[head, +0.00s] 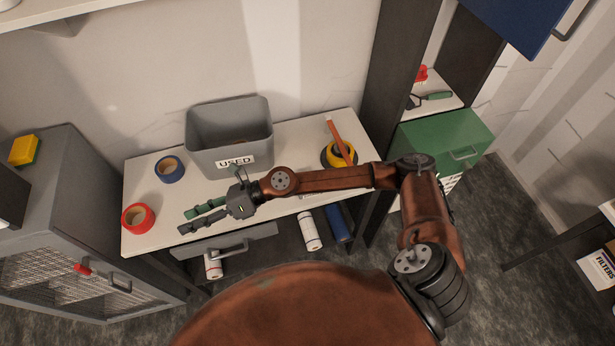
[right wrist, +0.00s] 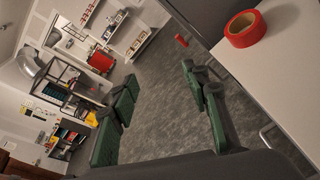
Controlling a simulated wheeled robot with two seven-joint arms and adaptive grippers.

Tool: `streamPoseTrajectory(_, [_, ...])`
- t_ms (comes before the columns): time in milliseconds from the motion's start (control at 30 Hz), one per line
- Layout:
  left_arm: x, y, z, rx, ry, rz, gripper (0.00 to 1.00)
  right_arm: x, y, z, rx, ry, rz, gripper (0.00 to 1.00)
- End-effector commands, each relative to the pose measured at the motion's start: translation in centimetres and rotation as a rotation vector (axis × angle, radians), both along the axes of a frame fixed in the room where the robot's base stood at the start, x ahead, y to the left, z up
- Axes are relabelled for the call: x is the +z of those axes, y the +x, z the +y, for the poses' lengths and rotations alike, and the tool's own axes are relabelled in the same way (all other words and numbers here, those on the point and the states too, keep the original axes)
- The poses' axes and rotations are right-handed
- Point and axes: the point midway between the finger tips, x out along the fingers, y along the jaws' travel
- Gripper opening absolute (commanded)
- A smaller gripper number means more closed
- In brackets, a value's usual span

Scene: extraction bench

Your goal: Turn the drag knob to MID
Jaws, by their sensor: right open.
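I cannot make out a drag knob or a MID mark in either view. My right gripper (head: 184,221) is over the front left part of the white bench, in front of the grey bin, with its fingers pointing left. In the right wrist view its green-padded fingers (right wrist: 159,74) are spread apart with nothing between them. Beyond them is grey floor and the far side of the room. My left gripper is not in view.
The white bench (head: 290,132) holds a grey USED bin (head: 205,158), red tape (head: 138,218), blue tape (head: 169,169) and yellow tape (head: 329,157). A grey mesh-front cabinet (head: 62,215) with a red part (head: 82,268) stands left. A green cabinet (head: 445,137) stands right.

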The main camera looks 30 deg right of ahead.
Motion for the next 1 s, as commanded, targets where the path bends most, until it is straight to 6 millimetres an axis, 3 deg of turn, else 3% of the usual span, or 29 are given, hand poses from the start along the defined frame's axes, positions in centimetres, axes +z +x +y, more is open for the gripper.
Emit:
streamPoseTrajectory(67, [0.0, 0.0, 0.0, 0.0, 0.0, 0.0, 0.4, -4.2, 0.1, -3.2, 0.154, -0.259, -0.141, 0.43])
streamPoseTrajectory(133, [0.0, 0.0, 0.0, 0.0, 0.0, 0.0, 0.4, -7.7, 0.6, -7.8, 0.28, -0.484, -0.229, 0.43])
streamPoseTrajectory(233, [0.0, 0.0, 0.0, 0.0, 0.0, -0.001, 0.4, -10.8, 2.3, -16.5, 0.428, -0.791, -0.295, 0.43])
streamPoseTrajectory(300, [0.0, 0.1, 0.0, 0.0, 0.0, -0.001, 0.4, -11.5, 3.6, -22.9, 0.505, -0.976, -0.303, 0.43])
streamPoseTrajectory(400, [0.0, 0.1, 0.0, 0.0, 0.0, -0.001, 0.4, -11.0, 4.8, -30.4, 0.576, -1.172, -0.284, 0.43])
streamPoseTrajectory(500, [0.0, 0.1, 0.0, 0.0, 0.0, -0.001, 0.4, -10.1, 5.3, -35.3, 0.616, -1.288, -0.253, 0.43])
streamPoseTrajectory(600, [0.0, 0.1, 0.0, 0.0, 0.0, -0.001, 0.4, -9.6, 5.4, -37.8, 0.636, -1.346, -0.231, 0.43])
streamPoseTrajectory(667, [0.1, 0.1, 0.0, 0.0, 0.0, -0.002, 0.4, -9.7, 5.4, -38.4, 0.642, -1.358, -0.225, 0.43])
streamPoseTrajectory(1000, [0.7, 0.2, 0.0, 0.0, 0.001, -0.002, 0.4, -14.6, 5.3, -38.4, 0.643, -1.359, -0.222, 0.43])
